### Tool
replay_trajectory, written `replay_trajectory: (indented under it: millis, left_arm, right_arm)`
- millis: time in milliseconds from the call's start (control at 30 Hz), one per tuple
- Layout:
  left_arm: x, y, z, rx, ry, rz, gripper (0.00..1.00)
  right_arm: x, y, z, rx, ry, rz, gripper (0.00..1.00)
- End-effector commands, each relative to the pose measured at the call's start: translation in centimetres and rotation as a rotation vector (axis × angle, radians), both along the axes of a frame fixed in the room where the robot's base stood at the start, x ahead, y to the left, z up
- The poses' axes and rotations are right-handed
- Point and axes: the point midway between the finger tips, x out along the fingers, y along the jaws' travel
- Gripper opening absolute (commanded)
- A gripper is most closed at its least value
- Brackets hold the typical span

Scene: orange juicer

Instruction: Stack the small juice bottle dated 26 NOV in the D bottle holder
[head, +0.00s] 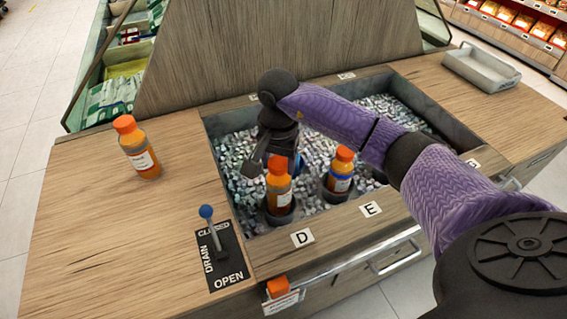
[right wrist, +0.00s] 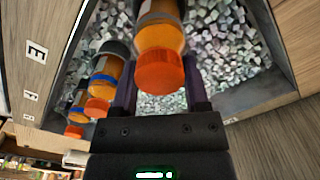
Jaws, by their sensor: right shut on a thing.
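An orange juice bottle (head: 279,184) with an orange cap stands upright at the dark round holder (head: 280,215) by the D label (head: 302,238). My right gripper (head: 272,160) is at its upper part, reaching in from above. My left gripper is not in view.
Another bottle (head: 340,172) stands by the E label (head: 371,209). A bottle (head: 140,150) stands alone on the left wooden counter. A blue-knobbed drain lever (head: 211,230) is at the front left. Ice fills the basin. A grey tray (head: 482,68) lies at right.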

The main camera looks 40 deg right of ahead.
Motion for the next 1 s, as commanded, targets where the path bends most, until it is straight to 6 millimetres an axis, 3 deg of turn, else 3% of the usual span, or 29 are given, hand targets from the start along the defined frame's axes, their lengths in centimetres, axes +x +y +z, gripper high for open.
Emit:
replay_trajectory:
  millis: [33, 133, 567, 600, 733, 1000]
  left_arm:
    - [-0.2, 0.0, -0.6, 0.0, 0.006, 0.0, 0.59]
    - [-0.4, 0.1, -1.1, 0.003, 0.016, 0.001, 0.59]
    - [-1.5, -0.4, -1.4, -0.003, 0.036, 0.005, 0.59]
    - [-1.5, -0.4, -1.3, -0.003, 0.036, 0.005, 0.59]
    - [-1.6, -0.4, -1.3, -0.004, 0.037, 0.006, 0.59]
    - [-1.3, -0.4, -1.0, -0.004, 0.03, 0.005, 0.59]
  right_arm:
    - [-0.1, 0.0, -1.3, 0.0, 0.005, 0.0, 0.0]
    - [0.0, 0.0, -2.9, 0.001, 0.004, -0.001, 0.0]
    - [0.0, 0.0, -3.3, -0.001, 0.001, -0.001, 0.0]
    - [0.0, 0.0, -3.3, -0.001, 0.001, -0.001, 0.65]
    - [0.0, 0.0, -3.2, -0.001, 0.001, -0.001, 0.92]
    - [0.0, 0.0, -2.7, 0.0, 0.0, -0.001, 0.93]
